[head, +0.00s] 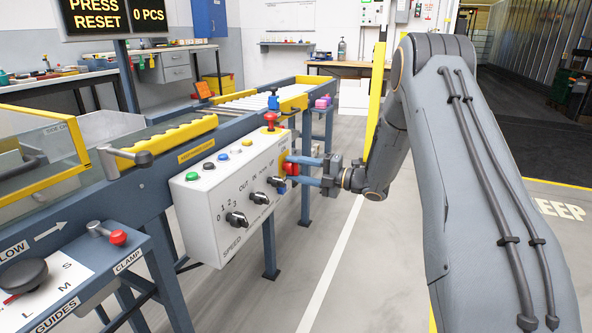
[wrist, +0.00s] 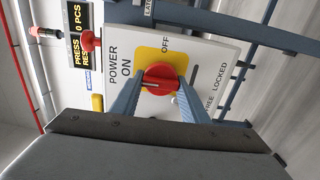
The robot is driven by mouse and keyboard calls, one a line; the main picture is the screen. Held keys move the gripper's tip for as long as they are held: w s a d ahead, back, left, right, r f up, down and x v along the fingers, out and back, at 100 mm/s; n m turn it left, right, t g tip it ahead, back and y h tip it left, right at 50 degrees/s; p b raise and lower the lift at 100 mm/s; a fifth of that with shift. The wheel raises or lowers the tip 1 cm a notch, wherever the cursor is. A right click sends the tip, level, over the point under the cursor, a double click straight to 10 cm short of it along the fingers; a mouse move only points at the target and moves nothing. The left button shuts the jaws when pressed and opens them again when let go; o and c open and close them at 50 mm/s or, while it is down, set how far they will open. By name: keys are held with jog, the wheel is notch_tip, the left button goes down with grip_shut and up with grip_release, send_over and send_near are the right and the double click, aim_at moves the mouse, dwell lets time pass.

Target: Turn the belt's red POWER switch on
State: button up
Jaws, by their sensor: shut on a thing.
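The red POWER switch (wrist: 160,75) sits on a yellow plate on the white control panel, with ON at its left and OFF above it in the wrist view. A pale mark on its face runs roughly sideways; which label it points at is hard to tell. In the head view the red switch (head: 291,168) shows at the panel's right end, partly hidden by the fingers. My gripper (head: 300,172) reaches it from the right. In the wrist view my gripper's (wrist: 160,90) two blue-grey fingers are shut on the switch, one on either side.
The white control panel (head: 205,203) carries coloured buttons, black knobs and a red mushroom button (head: 270,119) on top. The display (head: 95,15) reads PRESS RESET, 0 PCS. The conveyor (head: 165,140) runs behind the panel. Floor (head: 330,290) in front is clear.

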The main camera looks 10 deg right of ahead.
jog(key=o, duration=1.1)
jog(key=shift+c, duration=0.2)
jog(key=p+v, duration=0.1)
jog(key=v, duration=0.7)
jog(key=shift+w+a, duration=0.1)
